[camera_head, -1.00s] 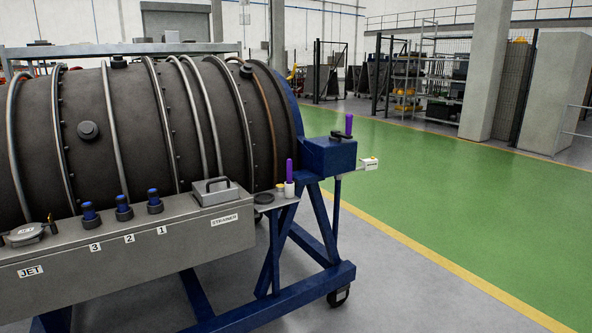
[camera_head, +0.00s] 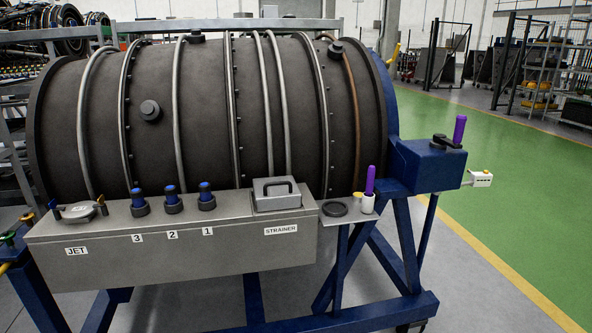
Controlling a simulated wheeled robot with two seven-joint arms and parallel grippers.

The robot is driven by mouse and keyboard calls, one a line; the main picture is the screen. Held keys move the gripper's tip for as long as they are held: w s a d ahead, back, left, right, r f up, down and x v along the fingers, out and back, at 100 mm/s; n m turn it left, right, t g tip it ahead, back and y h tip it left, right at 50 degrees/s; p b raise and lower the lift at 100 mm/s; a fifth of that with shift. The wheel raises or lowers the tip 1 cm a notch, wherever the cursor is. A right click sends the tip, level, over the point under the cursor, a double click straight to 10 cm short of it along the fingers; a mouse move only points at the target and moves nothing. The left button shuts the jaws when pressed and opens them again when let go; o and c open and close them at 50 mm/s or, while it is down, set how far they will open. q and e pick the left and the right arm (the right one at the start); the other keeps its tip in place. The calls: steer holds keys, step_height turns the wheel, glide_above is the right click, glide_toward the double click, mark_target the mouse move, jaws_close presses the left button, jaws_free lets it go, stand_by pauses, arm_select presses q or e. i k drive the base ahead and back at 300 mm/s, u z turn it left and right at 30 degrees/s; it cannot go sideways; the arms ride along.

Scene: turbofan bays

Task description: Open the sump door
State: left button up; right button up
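No part in view is labelled as a sump door. A long grey metal box (camera_head: 190,250) runs in front of a dark ribbed engine casing (camera_head: 205,110). On its right end is a grey lid with a bar handle (camera_head: 277,193), above the label STRAINER; the lid sits flat. Several blue-topped dark plugs (camera_head: 173,200) stand in a row above the labels 3, 2 and 1. A round silver cap with a lever (camera_head: 80,211) sits at the left end above the label JET. Neither of my grippers is in view.
A small shelf (camera_head: 345,212) right of the box holds a black ring and a purple-handled tool (camera_head: 369,190). A blue stand (camera_head: 425,165) with angled legs carries the engine. Open green floor (camera_head: 520,190) lies to the right. Racks fill the left background.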

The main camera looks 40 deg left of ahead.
mark_target(281, 192)
steer(key=u, duration=0.65)
steer(key=i, duration=0.85)
steer(key=u, duration=0.95)
